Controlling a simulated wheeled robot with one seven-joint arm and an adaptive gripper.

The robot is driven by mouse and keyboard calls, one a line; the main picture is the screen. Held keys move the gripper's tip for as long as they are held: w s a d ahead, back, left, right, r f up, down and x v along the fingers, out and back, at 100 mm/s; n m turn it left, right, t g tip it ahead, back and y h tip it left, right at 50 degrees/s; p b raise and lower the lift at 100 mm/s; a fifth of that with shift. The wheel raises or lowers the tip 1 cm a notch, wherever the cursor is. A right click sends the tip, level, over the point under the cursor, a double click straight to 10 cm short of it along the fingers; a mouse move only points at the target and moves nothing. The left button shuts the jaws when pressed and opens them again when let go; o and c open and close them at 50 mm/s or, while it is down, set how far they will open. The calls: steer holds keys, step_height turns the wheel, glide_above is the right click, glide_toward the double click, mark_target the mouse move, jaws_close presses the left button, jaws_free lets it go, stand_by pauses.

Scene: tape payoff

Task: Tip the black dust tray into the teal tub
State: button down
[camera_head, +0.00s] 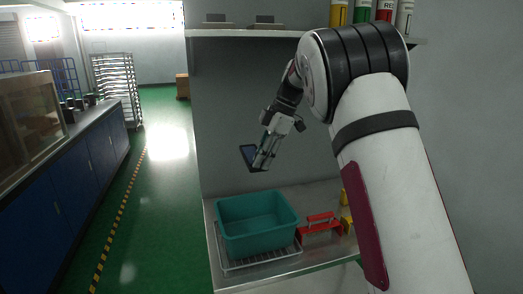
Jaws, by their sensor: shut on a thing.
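The black dust tray (249,154) is a small dark, flat piece held above the teal tub (240,248). My gripper (260,163) is shut on the tray, which looks tilted in the air. The teal tub is an open rectangular bin on a wire rack on the bench, below and slightly left of my gripper. The tray and the tub are well apart in height. I cannot see what the tray holds, and the gripper hides part of it.
The tub stands on a wire rack (276,259) on the metal bench (217,277). A red-handled item (320,227) and yellow items (346,221) lie right of the tub. A shelf (245,33) with bottles hangs above. Open green floor (165,190) lies at left.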

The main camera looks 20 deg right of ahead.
steer(key=shift+s+f+t+p, duration=0.35)
steer(key=shift+f+t+p, duration=0.2)
steer(key=shift+p, duration=0.1)
step_height(320, 180, down, 17)
steer(key=w+n+t+y+b, duration=0.2)
steer(key=n+t+b, duration=0.2)
steer(key=t+b, duration=1.1)
steer(key=b, duration=0.7)
steer(key=shift+w+y+b, duration=0.3)
steer(key=shift+w+b, duration=0.05)
steer(key=shift+w, duration=0.05)
stand_by(0.4)
steer(key=shift+f, duration=0.1)
steer(key=shift+s+n+b, duration=0.15)
steer(key=shift+n+b, duration=0.15)
steer(key=shift+b, duration=0.1)
stand_by(1.9)
